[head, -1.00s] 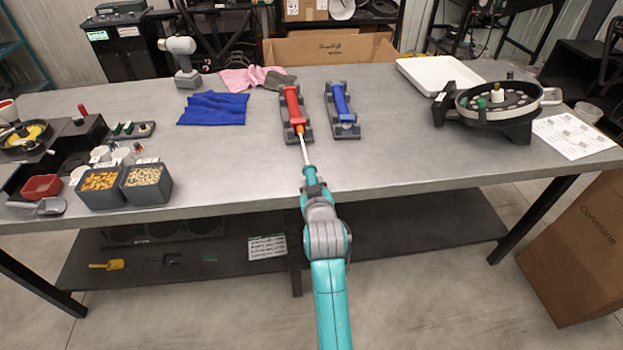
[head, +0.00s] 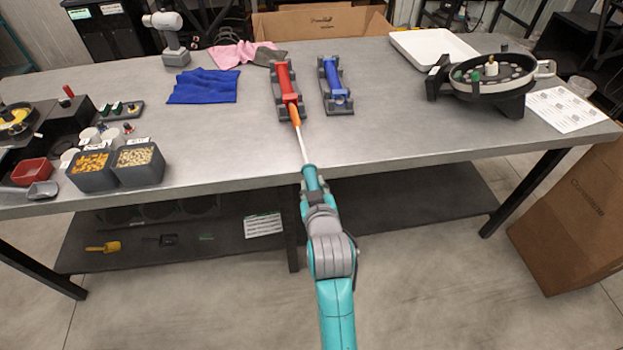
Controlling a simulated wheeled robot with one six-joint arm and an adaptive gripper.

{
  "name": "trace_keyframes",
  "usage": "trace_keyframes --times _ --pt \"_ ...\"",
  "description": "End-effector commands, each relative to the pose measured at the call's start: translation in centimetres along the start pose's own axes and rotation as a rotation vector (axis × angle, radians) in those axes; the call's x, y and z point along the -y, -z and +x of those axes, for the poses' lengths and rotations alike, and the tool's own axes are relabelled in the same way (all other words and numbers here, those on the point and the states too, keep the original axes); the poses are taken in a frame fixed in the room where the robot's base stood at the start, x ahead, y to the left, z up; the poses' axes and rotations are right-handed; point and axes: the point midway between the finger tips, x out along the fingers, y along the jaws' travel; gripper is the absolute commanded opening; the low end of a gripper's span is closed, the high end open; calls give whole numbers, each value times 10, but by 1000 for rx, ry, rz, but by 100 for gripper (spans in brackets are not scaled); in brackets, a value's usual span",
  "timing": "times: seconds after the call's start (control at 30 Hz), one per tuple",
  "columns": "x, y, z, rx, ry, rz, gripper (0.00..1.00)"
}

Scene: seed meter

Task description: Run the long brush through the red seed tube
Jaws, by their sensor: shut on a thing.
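The red seed tube (head: 285,84) lies in a dark grey cradle on the table, its near end facing me. The long brush has an orange bristle head (head: 295,116), a thin white shaft (head: 302,147) and a teal handle (head: 310,177). The bristle head shows at the near mouth of the red tube, in line with it. I cannot tell how much of the bristle end is still inside. My gripper (head: 313,192) is shut on the brush handle, just off the table's front edge.
A blue tube (head: 334,83) lies in a similar cradle to the right. A blue cloth (head: 203,86) lies to the left, seed bins (head: 139,164) at the front left. A round seed plate unit (head: 494,76) and a white tray (head: 433,48) stand right. The table front between is clear.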

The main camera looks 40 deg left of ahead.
Motion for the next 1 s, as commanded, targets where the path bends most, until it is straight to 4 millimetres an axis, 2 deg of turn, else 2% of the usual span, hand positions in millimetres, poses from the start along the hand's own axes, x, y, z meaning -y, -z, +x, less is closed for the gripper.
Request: trace_keyframes --times 0.7,1.0 --pt "0 -21 -56 0 0 1 5" --pt "0 -22 -60 1 0 1 5"
